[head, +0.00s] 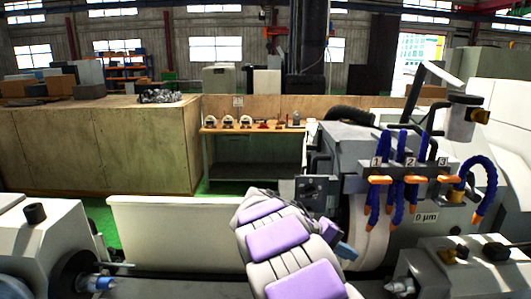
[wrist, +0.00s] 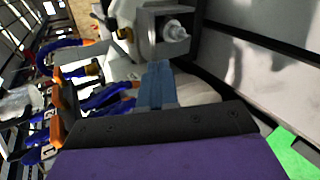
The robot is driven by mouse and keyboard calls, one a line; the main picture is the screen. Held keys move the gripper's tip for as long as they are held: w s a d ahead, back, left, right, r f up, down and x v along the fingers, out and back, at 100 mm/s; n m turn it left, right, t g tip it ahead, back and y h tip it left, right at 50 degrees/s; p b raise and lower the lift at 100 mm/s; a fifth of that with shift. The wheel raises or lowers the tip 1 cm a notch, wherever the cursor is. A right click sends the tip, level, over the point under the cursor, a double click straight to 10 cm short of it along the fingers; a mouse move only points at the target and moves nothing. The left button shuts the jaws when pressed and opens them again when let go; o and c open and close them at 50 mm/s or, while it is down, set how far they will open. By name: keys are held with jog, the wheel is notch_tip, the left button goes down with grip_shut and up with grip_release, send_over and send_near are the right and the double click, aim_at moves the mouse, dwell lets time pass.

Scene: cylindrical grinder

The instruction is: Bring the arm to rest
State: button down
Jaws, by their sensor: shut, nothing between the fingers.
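My gripper (head: 346,251) shows in the head view just right of my purple and grey arm, in front of the grinder's wheel housing. In the wrist view my gripper (wrist: 157,72) has its blue-grey fingers together, with nothing between them. The arm rises from the bottom of the head view and is bent, with the gripper to the right of its upper part. No object is held. The fingertips appear close to the machine in the picture, but I cannot tell the exact gap.
The grinder's wheel housing (head: 345,150) and blue coolant hoses (head: 401,150) with orange nozzles stand at right. A workhead (head: 45,245) is at left and a tailstock (head: 455,268) at lower right. A white panel (head: 172,232) lies behind the arm. A wooden bench (head: 253,130) stands farther back.

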jog(key=s+d+m+g+y, duration=0.15)
jog(key=s+d+y, duration=0.25)
jog(key=s, duration=1.1)
jog(key=s+a+f+y, duration=0.2)
jog(key=s+a, duration=0.1)
jog(key=s, duration=0.5)
jog(key=s+a+f+y, duration=0.3)
jog(key=s, duration=0.5)
jog(key=s+a+f+y+b, duration=0.1)
jog(key=s+a, duration=0.3)
jog(key=s, duration=0.4)
jog(key=shift+f+m+y, duration=0.35)
jog(key=shift+f+y, duration=0.45)
jog(key=shift+f, duration=0.05)
jog(key=shift+g, duration=0.25)
